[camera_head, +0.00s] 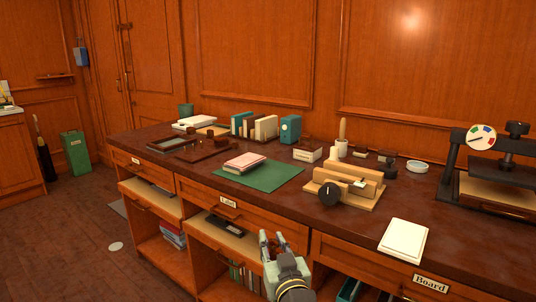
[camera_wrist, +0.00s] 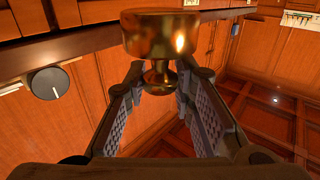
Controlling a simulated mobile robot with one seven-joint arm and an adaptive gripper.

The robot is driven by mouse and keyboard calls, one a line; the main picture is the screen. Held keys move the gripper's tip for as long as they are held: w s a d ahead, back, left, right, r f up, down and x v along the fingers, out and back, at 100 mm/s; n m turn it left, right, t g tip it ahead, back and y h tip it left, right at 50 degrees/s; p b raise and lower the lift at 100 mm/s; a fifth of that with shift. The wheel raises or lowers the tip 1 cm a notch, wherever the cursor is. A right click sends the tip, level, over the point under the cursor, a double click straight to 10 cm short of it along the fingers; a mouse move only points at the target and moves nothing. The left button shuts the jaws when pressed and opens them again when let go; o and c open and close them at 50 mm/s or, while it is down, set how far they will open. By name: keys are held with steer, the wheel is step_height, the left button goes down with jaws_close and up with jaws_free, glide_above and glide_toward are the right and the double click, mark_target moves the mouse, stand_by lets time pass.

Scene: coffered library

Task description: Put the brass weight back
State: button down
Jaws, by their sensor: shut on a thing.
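The brass weight (camera_wrist: 160,35) shows large in the wrist view, with a wide round body and a narrower waisted knob. My gripper (camera_wrist: 160,88) is shut on the knob, with one finger on each side. In the head view my gripper (camera_head: 275,240) is in front of the desk's front edge, over the drawer fronts; a small brownish patch shows between its fingers. The weight is clear of the desk top. I cannot tell which spot on the desk is the weight's place.
The dark desk top (camera_head: 318,215) holds a wooden device (camera_head: 345,185) with a black knob, a green mat (camera_head: 275,178) with books, a brown tray (camera_head: 205,150), small dark objects (camera_head: 387,165), a white pad (camera_head: 404,239) and a black press (camera_head: 480,165).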

steer(key=w+f+m+h, duration=0.1)
steer(key=w+f+h, duration=0.1)
steer(key=f, duration=1.3)
steer(key=w+f+m+h, duration=0.1)
steer(key=w+f, duration=0.3)
steer(key=f, duration=1)
steer(key=shift+a+f+m+h, duration=0.3)
steer(key=shift+a+f+h, duration=0.1)
steer(key=shift+a+h, duration=0.1)
steer(key=shift+a, duration=0.1)
